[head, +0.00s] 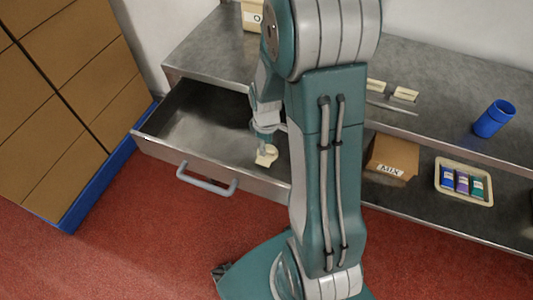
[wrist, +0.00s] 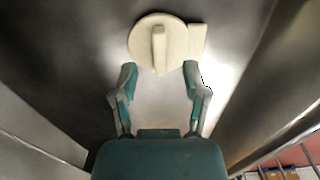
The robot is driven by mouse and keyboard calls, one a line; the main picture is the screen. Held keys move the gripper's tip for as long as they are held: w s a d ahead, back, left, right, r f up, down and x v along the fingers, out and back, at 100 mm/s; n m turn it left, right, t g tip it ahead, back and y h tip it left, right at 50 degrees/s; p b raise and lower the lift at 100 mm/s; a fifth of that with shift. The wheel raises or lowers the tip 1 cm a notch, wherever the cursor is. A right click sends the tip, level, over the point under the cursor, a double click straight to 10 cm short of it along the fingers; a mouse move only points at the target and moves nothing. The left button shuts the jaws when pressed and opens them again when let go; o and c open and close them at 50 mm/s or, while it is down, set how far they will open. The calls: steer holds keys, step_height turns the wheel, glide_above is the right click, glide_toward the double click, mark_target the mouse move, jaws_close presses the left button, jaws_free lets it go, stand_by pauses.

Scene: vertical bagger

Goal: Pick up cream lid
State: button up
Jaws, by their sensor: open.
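The cream lid (wrist: 145,30) is a round disc with a raised bar handle and a flat square tab at its right side. It lies on the floor of the open metal drawer (head: 190,120). In the wrist view my gripper (wrist: 157,72) is open, its two fingertips apart, just short of the lid with the handle centred between them. Nothing is between the fingers. In the head view the lid (head: 266,156) shows small and partly covered below my gripper (head: 264,142). Whether the fingers touch the lid cannot be told.
The drawer's front wall and handle (head: 207,182) lie close to the lid. A brown MIX box (head: 392,157), a tray (head: 463,201) with small coloured packs and a blue cup (head: 494,118) stand to the right. Stacked cartons (head: 70,70) stand at left. The drawer's left part is empty.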

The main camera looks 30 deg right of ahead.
mark_target(267, 154)
step_height(267, 154, down, 2)
steer(key=shift+a+f, duration=0.1)
steer(key=shift+f, duration=0.05)
jaws_close()
stand_by(0.3)
